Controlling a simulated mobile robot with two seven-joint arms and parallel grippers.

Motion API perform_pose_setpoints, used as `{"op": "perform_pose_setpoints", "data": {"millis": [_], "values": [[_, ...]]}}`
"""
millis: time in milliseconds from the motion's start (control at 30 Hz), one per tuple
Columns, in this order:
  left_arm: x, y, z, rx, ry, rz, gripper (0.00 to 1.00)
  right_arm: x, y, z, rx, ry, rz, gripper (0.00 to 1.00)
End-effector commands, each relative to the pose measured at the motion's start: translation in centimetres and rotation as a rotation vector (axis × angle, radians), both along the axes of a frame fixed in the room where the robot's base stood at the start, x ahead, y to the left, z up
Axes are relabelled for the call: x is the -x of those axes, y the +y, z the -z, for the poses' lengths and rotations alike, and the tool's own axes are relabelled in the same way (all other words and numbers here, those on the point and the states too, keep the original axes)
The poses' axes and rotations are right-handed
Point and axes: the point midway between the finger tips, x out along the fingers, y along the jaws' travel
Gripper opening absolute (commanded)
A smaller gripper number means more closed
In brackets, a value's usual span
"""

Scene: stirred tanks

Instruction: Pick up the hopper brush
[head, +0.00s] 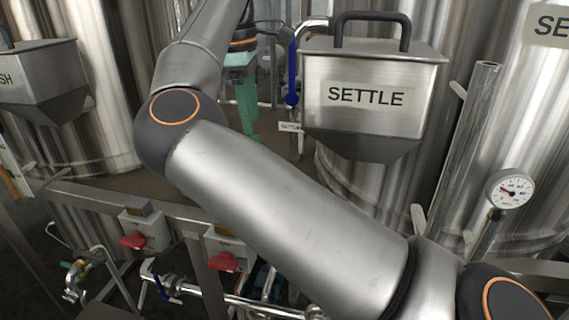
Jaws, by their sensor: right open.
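I cannot make out the hopper brush in the head view. My right arm crosses the middle of the picture from the lower right. Its teal gripper (248,122) points down, left of the steel hopper labelled SETTLE (414,72). The gripper is open, and I see nothing held in it. It is partly hidden behind my own arm links. My left gripper is not in view.
A second hopper (38,68) stands at the left edge. Large steel tanks (98,85) fill the back. A dial gauge (510,192) is at the right. Red-handled boxes (143,235), a rail and pipes with valves (165,285) lie below.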

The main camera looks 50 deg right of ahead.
Motion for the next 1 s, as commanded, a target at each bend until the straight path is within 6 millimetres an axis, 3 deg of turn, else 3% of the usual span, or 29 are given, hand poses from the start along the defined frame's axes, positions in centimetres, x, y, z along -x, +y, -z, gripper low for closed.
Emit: {"op": "perform_pose_setpoints", "data": {"millis": [200, 500, 767, 1000], "values": [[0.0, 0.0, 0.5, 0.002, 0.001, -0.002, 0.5, 0.2, 1.5, -0.1, -0.103, -0.032, 0.029, 0.6], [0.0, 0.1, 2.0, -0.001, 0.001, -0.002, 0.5, 0.3, 1.6, 5.0, -0.106, -0.03, 0.032, 0.6], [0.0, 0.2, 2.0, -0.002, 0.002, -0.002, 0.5, 0.3, 1.6, 7.1, -0.105, -0.033, 0.03, 0.6], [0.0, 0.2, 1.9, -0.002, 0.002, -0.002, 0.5, 0.6, 1.9, 10.5, -0.105, -0.03, 0.031, 0.6]]}}
